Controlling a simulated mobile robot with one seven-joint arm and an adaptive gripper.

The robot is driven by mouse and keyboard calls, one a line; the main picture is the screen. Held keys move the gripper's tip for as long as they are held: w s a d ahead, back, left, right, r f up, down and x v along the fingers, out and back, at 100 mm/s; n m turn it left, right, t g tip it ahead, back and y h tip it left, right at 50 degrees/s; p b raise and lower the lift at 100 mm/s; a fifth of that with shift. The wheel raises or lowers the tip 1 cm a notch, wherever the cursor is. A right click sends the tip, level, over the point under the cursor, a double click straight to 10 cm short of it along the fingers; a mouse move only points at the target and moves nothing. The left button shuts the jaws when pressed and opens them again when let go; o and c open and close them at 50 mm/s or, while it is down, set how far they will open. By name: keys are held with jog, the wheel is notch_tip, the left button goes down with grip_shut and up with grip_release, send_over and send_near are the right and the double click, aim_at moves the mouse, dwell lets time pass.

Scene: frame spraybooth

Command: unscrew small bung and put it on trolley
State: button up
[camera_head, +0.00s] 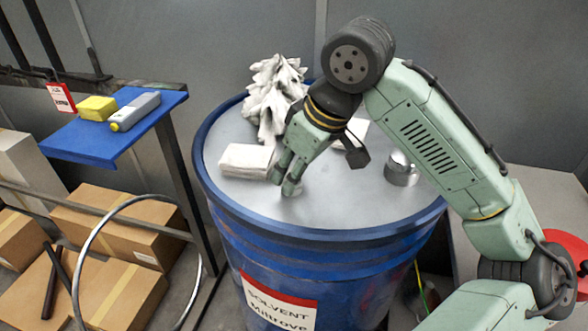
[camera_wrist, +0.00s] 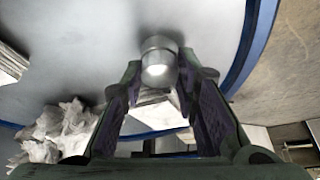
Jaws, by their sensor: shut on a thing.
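My gripper (camera_head: 285,175) points down at the lid of the blue drum (camera_head: 325,206), towards its near side. In the wrist view, its two fingers (camera_wrist: 160,75) flank a silvery, round-topped metal piece, the small bung (camera_wrist: 158,60), and are shut on it. In the head view the fingers mostly hide the bung. I cannot tell whether it is still in its hole. A blue-topped stand (camera_head: 75,150) at the left may be the trolley; it stands apart from the drum.
On the lid lie a crumpled white cloth (camera_head: 270,95), a folded white cloth (camera_head: 245,161) and a metal cap (camera_head: 403,170). A yellow sponge (camera_head: 97,108) and a grey bottle (camera_head: 135,111) sit on the blue top; its near part is clear. Cardboard boxes (camera_head: 120,225) stand below.

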jog(key=o, duration=1.1)
jog(key=shift+r, duration=0.1)
